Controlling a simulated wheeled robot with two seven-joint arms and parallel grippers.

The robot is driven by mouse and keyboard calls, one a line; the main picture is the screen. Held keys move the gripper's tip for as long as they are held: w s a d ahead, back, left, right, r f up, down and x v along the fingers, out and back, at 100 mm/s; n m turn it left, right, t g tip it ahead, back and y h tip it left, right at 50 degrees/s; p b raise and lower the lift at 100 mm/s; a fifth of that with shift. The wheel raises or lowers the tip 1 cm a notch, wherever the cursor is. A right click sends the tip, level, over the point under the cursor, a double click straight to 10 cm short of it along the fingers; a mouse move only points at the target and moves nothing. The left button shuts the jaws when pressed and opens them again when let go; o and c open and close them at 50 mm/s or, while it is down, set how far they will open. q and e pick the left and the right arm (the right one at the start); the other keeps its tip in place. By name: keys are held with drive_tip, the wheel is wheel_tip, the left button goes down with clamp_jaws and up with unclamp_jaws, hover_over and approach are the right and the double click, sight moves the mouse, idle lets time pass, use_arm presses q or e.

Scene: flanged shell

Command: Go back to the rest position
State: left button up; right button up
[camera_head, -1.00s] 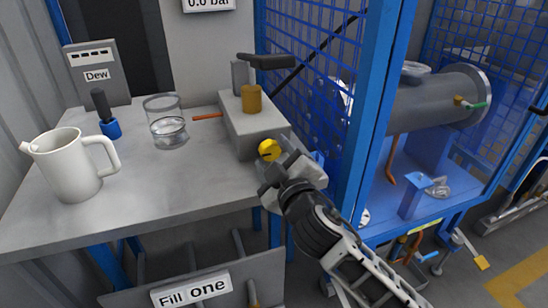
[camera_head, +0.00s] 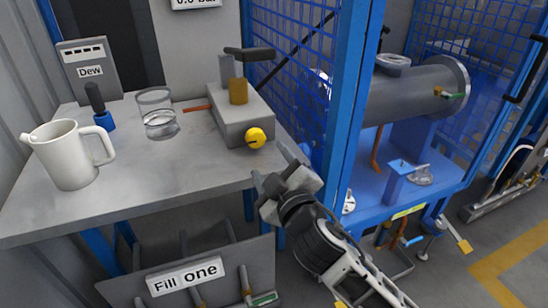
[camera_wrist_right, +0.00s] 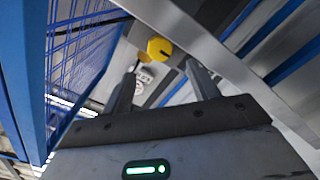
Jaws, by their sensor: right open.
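My right gripper (camera_head: 268,178) is open and empty just off the front right edge of the grey bench, below and right of the yellow knob (camera_head: 256,137) on the grey block (camera_head: 241,115). A gap shows between the gripper and the knob. In the right wrist view the two fingers (camera_wrist_right: 160,88) stand apart, with the yellow knob (camera_wrist_right: 159,48) beyond them and nothing between them. My left gripper is in neither view.
The bench (camera_head: 150,192) holds a white jug (camera_head: 66,155), a glass of water (camera_head: 158,115), a blue-based tool (camera_head: 103,119) and a Dew box (camera_head: 90,72). A blue cage post (camera_head: 349,110) stands close right of my right gripper. A Fill one bin (camera_head: 187,276) sits below.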

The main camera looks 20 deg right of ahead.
drive_tip(key=shift+s, duration=0.4)
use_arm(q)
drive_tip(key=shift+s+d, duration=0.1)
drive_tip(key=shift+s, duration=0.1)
use_arm(e)
drive_tip(key=shift+w+r, duration=0.1)
drive_tip(key=shift+w, duration=0.05)
use_arm(q)
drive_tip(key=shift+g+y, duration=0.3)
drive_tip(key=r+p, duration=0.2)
drive_tip(key=p, duration=0.3)
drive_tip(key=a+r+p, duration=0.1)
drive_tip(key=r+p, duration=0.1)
drive_tip(key=p, duration=0.3)
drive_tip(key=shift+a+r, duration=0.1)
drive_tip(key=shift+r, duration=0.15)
use_arm(e)
drive_tip(key=s+f+m+g+y, duration=0.1)
drive_tip(key=s+f+m+g, duration=0.2)
drive_tip(key=s, duration=0.7)
drive_tip(key=s+f+m+g+y, duration=0.1)
drive_tip(key=s+f+m+g, duration=0.3)
drive_tip(key=s+f, duration=0.4)
drive_tip(key=shift+s+m, duration=0.5)
drive_tip(key=shift+s, duration=0.75)
